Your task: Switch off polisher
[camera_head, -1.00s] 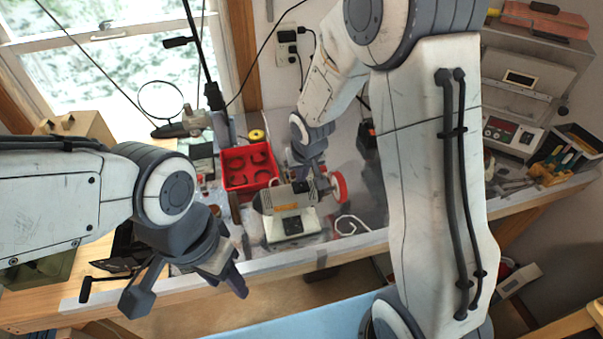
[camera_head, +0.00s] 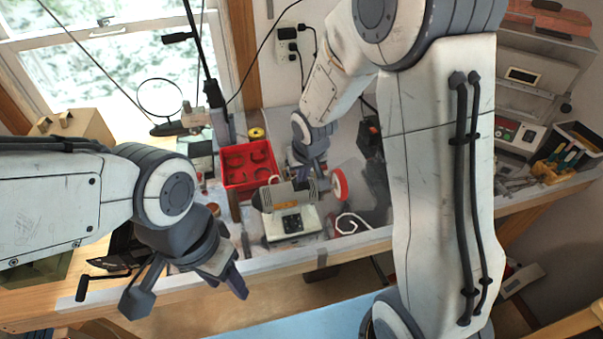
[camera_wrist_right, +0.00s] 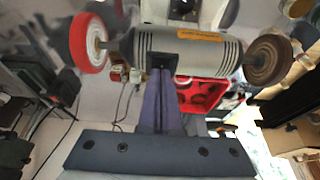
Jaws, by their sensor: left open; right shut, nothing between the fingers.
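The polisher (camera_head: 285,197) stands on the bench, a grey motor on a pale base with a dark switch panel (camera_head: 293,224) on its front. A red-and-white wheel (camera_head: 339,185) is at its right end. In the right wrist view the motor (camera_wrist_right: 190,52) spans the top, with the red-rimmed wheel at left and a brown wheel (camera_wrist_right: 268,60) at right. My right gripper (camera_wrist_right: 162,75) is shut and empty, its tips close to the motor housing; contact is unclear. The switch panel is not clear in that view. My left gripper (camera_head: 188,291) is open and empty, in front of the bench edge.
A red bin (camera_head: 249,165) stands behind the polisher. A ring-shaped magnifier (camera_head: 160,101) stands at the back left. Tools and a grey machine (camera_head: 520,132) occupy the right end.

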